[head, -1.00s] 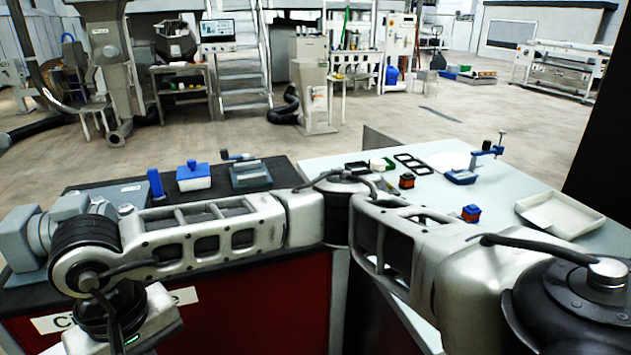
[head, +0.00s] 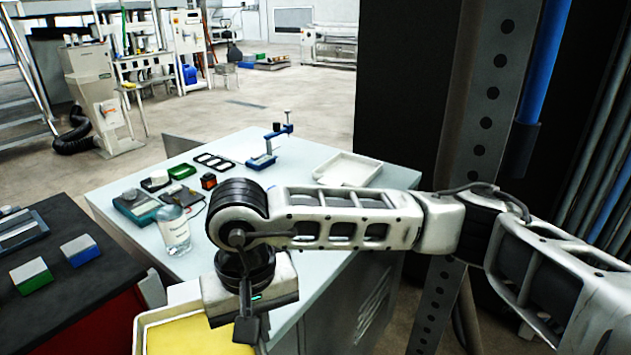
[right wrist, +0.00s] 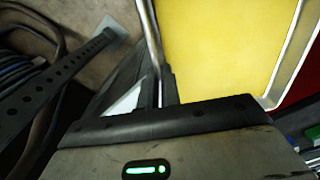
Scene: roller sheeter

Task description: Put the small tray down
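The small tray (head: 138,335) has a pale rim and a yellow inside, and shows at the bottom of the head view, partly cut off by the frame edge. My right gripper (head: 248,330) is at the tray's right side. In the right wrist view the fingers of the right gripper (right wrist: 160,92) are close together on the rim of the small tray (right wrist: 287,50), which reaches out ahead of them. The tray hangs in front of the light-topped table (head: 310,215). I cannot tell its exact height. My left gripper is out of view.
A white tray (head: 347,168) stands at the table's far right. A clear labelled jar (head: 174,230), a scale-like device (head: 137,205) and a blue clamp-like tool (head: 262,161) are on the table. A dark counter (head: 80,298) is at left. A perforated post (head: 470,150) stands at right.

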